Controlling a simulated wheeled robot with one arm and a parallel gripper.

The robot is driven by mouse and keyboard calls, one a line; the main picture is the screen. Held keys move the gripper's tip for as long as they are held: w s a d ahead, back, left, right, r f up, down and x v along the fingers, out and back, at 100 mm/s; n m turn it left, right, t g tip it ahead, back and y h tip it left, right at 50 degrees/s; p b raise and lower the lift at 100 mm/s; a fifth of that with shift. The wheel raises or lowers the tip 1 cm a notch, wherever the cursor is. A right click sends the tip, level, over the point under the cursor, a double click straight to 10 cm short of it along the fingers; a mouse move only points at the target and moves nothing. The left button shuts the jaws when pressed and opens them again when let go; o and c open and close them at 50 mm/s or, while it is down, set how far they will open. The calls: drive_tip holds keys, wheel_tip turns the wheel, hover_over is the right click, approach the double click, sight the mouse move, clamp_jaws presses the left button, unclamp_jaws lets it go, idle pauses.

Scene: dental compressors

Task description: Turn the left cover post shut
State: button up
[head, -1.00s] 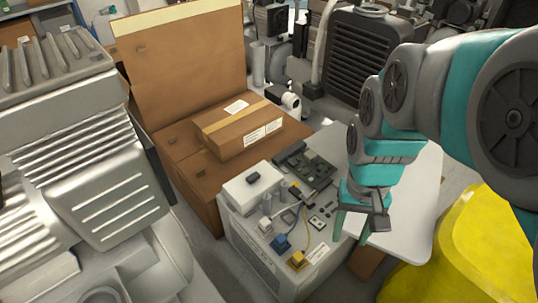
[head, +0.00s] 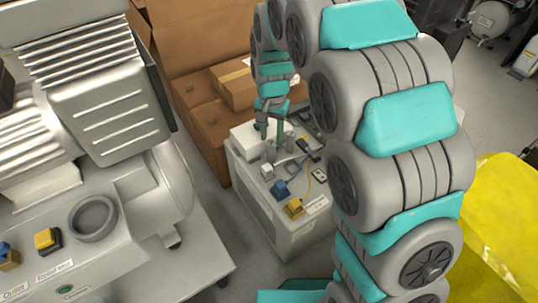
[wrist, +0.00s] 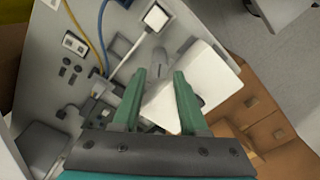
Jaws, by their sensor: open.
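My gripper (head: 268,125) is open over the white box-shaped cover (head: 245,138) on the grey unit (head: 270,205). In the wrist view its two green fingers (wrist: 157,78) point toward a grey post (wrist: 159,60) beside the white cover (wrist: 205,88). The post's end lies just beyond and between the fingertips; I cannot tell if they touch it. A grey post also shows below the gripper in the head view (head: 271,151). I cannot tell for sure which post is the left cover post, and the fingers and arm hide part of the cover.
A cardboard box (head: 235,86) stands behind. A large compressor (head: 110,90) fills the left. A yellow object (head: 505,215) lies at right.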

sight(271, 152)
wheel_tip(271, 152, down, 8)
drive_tip(key=shift+r, duration=0.15)
idle(0.3)
clamp_jaws()
idle(0.4)
